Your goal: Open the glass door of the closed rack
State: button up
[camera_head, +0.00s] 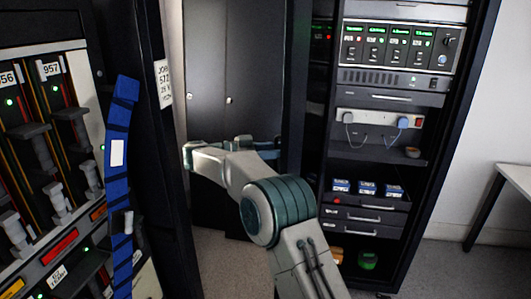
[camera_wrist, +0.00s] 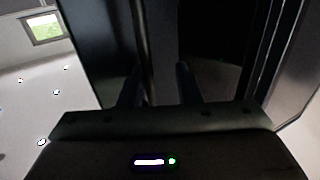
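My gripper (camera_wrist: 158,80) shows in the wrist view with its two dark fingers apart. A dark upright bar or edge (camera_wrist: 147,45) stands between and beyond the fingers; I cannot tell whether they touch it. That rack is tall and black, with lit modules, drawers and a power strip visible inside. I cannot clearly make out a glass pane or a handle on it.
Another rack (camera_head: 40,150) with modules and a blue cable bundle (camera_head: 118,160) stands close at the left, beside a black upright with a label (camera_head: 163,84). Grey cabinets (camera_head: 240,65) stand behind. A white table (camera_head: 518,178) is at the far right. Floor is clear between.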

jog(key=shift+s+a+f, duration=0.1)
jog(key=shift+a+f, duration=0.05)
jog(key=shift+f, duration=0.05)
dwell(0.4)
